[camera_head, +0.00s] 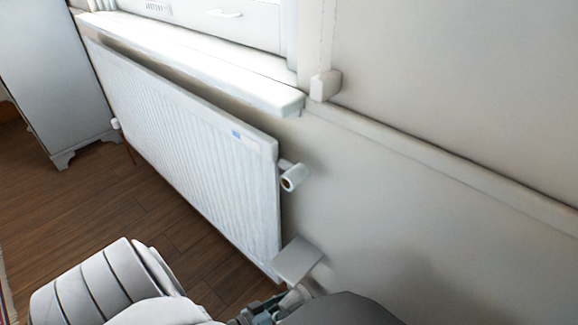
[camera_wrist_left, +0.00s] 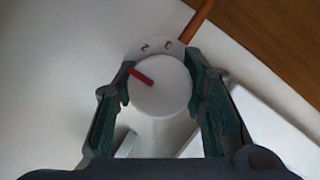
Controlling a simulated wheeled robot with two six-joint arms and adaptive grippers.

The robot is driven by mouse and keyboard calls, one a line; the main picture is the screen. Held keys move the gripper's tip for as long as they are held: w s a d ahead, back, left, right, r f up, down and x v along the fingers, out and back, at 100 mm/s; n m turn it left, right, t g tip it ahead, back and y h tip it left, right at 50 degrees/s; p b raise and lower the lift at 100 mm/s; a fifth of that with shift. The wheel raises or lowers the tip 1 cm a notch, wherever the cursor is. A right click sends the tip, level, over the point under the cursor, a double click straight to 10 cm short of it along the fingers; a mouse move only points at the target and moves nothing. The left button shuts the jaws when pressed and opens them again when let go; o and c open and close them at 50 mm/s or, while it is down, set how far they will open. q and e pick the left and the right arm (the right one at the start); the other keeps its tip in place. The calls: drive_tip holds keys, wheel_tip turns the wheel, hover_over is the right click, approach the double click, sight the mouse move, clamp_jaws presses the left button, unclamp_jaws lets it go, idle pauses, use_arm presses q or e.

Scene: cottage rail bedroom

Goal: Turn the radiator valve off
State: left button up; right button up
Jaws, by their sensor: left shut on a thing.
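The radiator valve (camera_wrist_left: 160,86) is a round white knob in the left wrist view. A red pointer mark lies on its upper left. Behind it is a pale dial collar (camera_wrist_left: 157,47) with dark digits at the top. My left gripper (camera_wrist_left: 160,82) is shut on the knob, with one finger on each side. In the head view my left gripper (camera_head: 262,310) is at the bottom edge, near the lower right corner of the white radiator (camera_head: 190,140). The arm partly hides that area. My right gripper is not in view.
A window sill (camera_head: 200,62) juts out above the radiator. A white fitting (camera_head: 294,177) sticks out from its right side. A copper pipe (camera_wrist_left: 199,20) runs beside the knob. A white cabinet (camera_head: 55,80) stands at the left. Wooden floor (camera_head: 70,195) is open in front.

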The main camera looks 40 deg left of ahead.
use_arm(q)
drive_tip(key=o, duration=1.2)
drive_tip(key=shift+c, duration=0.2)
drive_tip(key=shift+s, duration=0.1)
drive_tip(key=shift+s+a, duration=0.1)
drive_tip(key=shift+s, duration=0.15)
drive_tip(key=v, duration=1.1)
drive_tip(key=shift+s, duration=0.2)
